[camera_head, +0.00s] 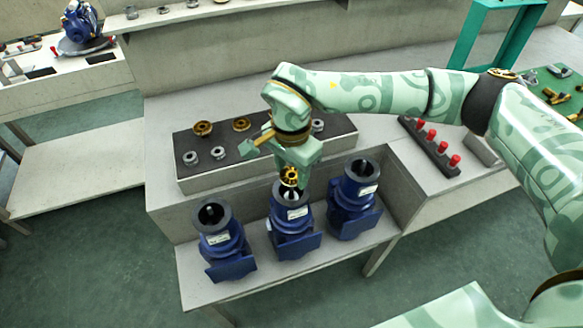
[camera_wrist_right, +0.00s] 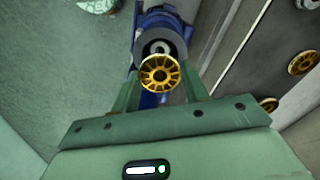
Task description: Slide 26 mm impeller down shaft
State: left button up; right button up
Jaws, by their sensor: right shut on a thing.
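A gold impeller (camera_head: 289,176) is held by my right gripper (camera_head: 290,172) above the middle blue pump housing (camera_head: 290,222). In the right wrist view the impeller (camera_wrist_right: 160,73) sits between the two finger tips, with its round spoked face and central hole toward the camera. The middle pump's dark open mouth (camera_wrist_right: 156,47) and a pale shaft end show just beyond it. I cannot tell whether the impeller touches the shaft. Two more blue pumps stand beside it, one at left (camera_head: 221,245) and one at right (camera_head: 352,200). My left gripper is not in view.
Behind the pumps, a dark-topped block (camera_head: 186,150) holds gold impellers (camera_head: 241,124) and grey rings (camera_head: 190,158). A dark rack with red-capped pieces (camera_head: 431,134) stands at right. A teal frame (camera_head: 468,40) stands at the back right. The bench front around the pumps is narrow.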

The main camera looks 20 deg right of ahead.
jog(key=shift+f, duration=0.55)
dwell(0.4)
jog(key=o, duration=1.2)
jog(key=shift+o, duration=0.2)
notch_tip(320, 180, up, 16)
jog(key=p, duration=0.2)
jog(key=shift+r, duration=0.15)
